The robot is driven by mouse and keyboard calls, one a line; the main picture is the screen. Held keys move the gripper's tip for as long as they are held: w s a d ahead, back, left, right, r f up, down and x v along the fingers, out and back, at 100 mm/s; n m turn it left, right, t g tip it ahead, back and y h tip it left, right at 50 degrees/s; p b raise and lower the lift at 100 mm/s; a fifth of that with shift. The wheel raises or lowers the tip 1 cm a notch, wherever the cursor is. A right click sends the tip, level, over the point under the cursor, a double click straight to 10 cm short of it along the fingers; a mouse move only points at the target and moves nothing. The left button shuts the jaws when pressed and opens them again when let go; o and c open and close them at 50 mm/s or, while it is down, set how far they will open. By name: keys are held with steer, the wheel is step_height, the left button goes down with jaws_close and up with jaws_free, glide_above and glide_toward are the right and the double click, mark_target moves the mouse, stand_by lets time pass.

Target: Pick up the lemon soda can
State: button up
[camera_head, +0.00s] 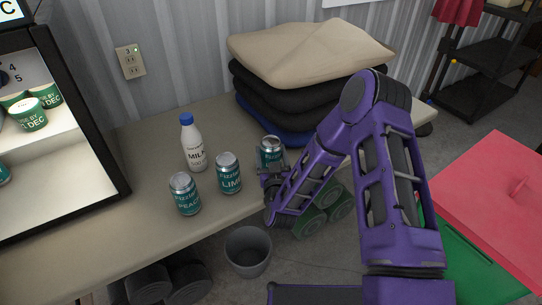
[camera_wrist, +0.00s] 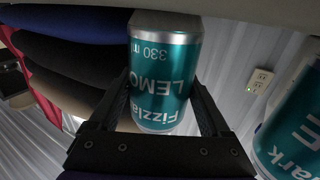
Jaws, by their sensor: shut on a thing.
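The lemon soda can (camera_head: 270,151) is teal with silver ends and stands near the table's front edge, in front of the folded stack. In the wrist view the can (camera_wrist: 163,70) appears upside down, with "LEMO" and "330 ml" on its label. My gripper (camera_head: 270,172) reaches it from the front. In the wrist view my gripper (camera_wrist: 162,100) has one finger on each side of the can and is shut on it. I cannot tell whether the can's base touches the table.
A lime can (camera_head: 229,174), another teal can (camera_head: 185,194) and a milk bottle (camera_head: 193,145) stand to the left. A lit display case (camera_head: 110,165) is at far left. Folded cloths (camera_head: 300,50) are stacked behind. A grey bin (camera_head: 247,252) stands below the table edge.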

steer(key=shift+c, duration=1.2)
steer(key=shift+r, duration=0.1)
